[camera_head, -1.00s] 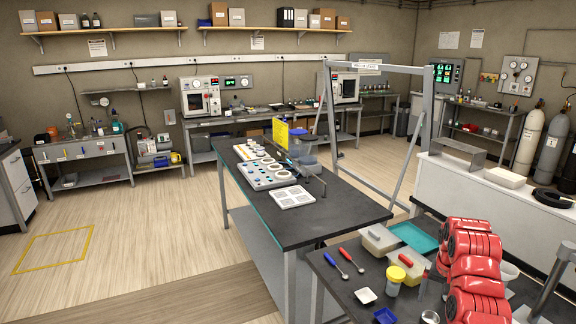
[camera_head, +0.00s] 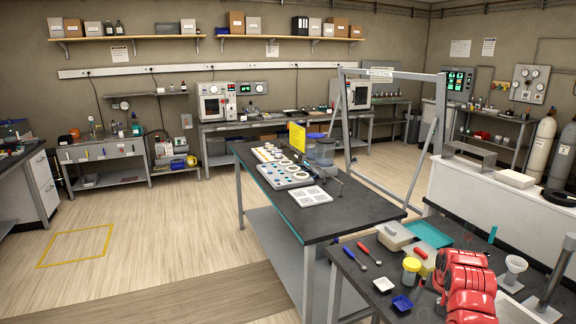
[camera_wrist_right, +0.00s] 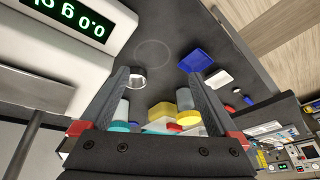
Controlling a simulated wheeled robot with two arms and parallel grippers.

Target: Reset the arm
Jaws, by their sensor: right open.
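My right arm (camera_head: 468,285) is the red one at the lower right of the head view, low over the near bench. My right gripper (camera_wrist_right: 157,78) shows clearly in the right wrist view, its two dark fingers apart with nothing held between them. Beyond the fingers lie the bench top, a blue weighing dish (camera_wrist_right: 197,60) and a small metal cup (camera_wrist_right: 137,78). In the head view the arm partly covers the bench behind it. My left gripper is in neither view.
On the near bench are a yellow-lidded jar (camera_head: 411,268), a blue dish (camera_head: 402,304), a white dish (camera_head: 383,284), a teal tray (camera_head: 429,234) and a funnel (camera_head: 514,268). A scale display (camera_wrist_right: 75,18) is close to the gripper. Open floor (camera_head: 180,235) lies left of the dark table (camera_head: 345,215).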

